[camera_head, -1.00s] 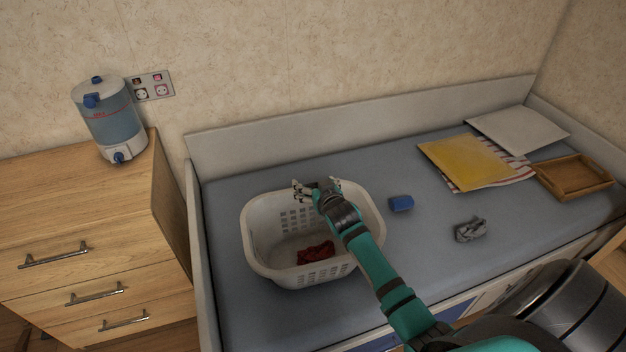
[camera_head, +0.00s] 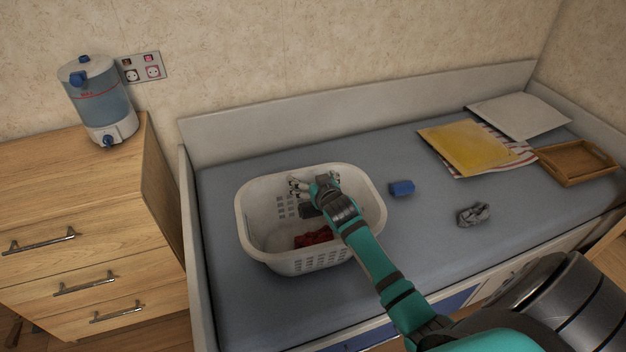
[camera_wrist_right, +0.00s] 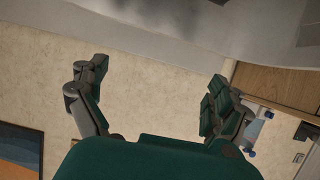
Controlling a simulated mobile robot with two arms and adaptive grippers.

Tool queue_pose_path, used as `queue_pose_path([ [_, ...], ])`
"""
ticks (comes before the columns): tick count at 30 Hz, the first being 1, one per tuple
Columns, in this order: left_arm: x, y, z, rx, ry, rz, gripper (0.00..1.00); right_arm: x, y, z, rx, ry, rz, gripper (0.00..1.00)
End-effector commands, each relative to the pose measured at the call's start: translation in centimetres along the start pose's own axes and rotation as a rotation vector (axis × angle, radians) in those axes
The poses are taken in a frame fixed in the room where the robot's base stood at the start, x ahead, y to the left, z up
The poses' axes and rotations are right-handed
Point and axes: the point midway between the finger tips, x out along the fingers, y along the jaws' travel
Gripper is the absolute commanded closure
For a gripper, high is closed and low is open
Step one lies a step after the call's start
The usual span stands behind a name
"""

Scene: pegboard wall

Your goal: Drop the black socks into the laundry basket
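The white laundry basket (camera_head: 258,255) stands on the bed. A dark item (camera_head: 309,211), probably the black socks, shows inside it just below my right gripper, close to a red cloth (camera_head: 313,237). The gripper partly covers the dark item, so I cannot tell whether it rests on the basket floor. My right gripper (camera_head: 303,186) is over the basket's back half. In the right wrist view the fingers of this gripper (camera_wrist_right: 152,92) are wide apart with nothing between them. My left gripper is not in view.
A blue block (camera_head: 401,188) and a crumpled grey cloth (camera_head: 473,214) lie on the bed right of the basket. A yellow folder (camera_head: 465,148), white board (camera_head: 518,115) and wooden tray (camera_head: 577,162) lie further right. A wooden dresser (camera_head: 75,205) with a water dispenser (camera_head: 99,98) stands left.

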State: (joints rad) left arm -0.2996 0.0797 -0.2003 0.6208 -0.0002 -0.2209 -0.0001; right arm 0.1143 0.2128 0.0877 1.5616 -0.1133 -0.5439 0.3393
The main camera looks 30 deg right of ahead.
Motion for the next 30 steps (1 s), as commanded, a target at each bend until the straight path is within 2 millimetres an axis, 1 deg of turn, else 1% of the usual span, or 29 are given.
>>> queue_pose_path([
  [8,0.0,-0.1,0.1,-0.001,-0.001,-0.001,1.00,-0.1,0.0,0.0,0.000,-0.001,0.000,0.00],
  [11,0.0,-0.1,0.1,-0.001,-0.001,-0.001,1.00,-0.6,0.0,0.1,0.000,0.000,-0.001,0.00],
  [14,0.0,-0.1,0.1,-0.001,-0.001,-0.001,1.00,-1.9,-0.1,0.1,0.000,-0.001,-0.001,0.00],
  [24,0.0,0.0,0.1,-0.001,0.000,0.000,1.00,-8.9,0.0,0.1,0.001,-0.001,-0.001,0.00],
  [27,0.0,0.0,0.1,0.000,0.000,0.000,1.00,-10.4,0.0,0.1,0.001,-0.001,-0.001,0.00],
  [30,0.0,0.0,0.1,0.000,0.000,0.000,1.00,-11.4,0.0,0.1,0.000,-0.001,0.000,0.00],
])
